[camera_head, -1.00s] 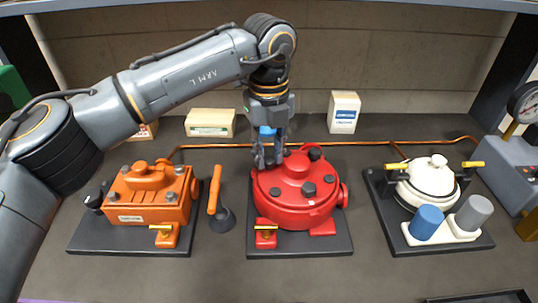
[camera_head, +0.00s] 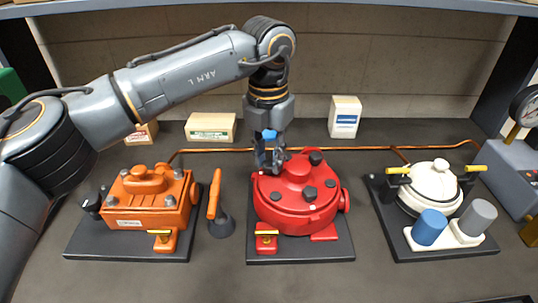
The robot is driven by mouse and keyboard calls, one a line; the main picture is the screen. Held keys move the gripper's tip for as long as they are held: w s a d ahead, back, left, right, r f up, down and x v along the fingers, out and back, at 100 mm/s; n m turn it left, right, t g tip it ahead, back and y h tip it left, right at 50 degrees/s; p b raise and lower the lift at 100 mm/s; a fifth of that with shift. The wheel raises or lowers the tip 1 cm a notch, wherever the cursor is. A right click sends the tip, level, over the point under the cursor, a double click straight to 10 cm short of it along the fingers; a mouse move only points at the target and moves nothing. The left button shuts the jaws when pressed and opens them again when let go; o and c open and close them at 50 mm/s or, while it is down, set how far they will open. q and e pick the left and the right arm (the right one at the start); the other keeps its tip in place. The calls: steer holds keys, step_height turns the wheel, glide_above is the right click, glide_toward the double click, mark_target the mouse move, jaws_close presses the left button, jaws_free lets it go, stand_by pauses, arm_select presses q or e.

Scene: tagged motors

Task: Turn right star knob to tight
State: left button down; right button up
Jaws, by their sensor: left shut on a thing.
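A red round motor housing (camera_head: 296,205) sits on a dark base plate in the middle of the bench. Several dark knobs show on its lid, among them one at the back right (camera_head: 316,157), one at the front right (camera_head: 310,194) and one at the front left (camera_head: 275,197). My left gripper (camera_head: 270,167) points down at the lid's back left edge. It is shut on a part there, likely a knob, which the fingers mostly hide. My right gripper is out of view.
An orange motor (camera_head: 148,200) stands at left, with an orange-handled tool (camera_head: 216,205) beside it. A white-domed unit (camera_head: 434,187) with a blue cylinder (camera_head: 429,226) and grey cylinder (camera_head: 477,217) stands at right. A copper pipe (camera_head: 355,149) runs behind. The front bench is clear.

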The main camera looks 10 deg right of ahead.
arm_select(q)
steer(key=m, duration=0.3)
steer(key=shift+w+r+m, duration=0.15)
steer(key=shift+r+m, duration=0.15)
steer(key=shift+r, duration=0.05)
steer(key=m, duration=0.3)
steer(key=shift+m+p, duration=0.3)
steer(key=m, duration=0.3)
steer(key=shift+m, duration=0.4)
steer(key=m+p, duration=0.1)
steer(key=m, duration=0.2)
steer(key=shift+m, duration=0.3)
steer(key=m, duration=0.4)
steer(key=shift+w, duration=0.1)
steer(key=shift+m+p, duration=0.4)
steer(key=shift+m, duration=2)
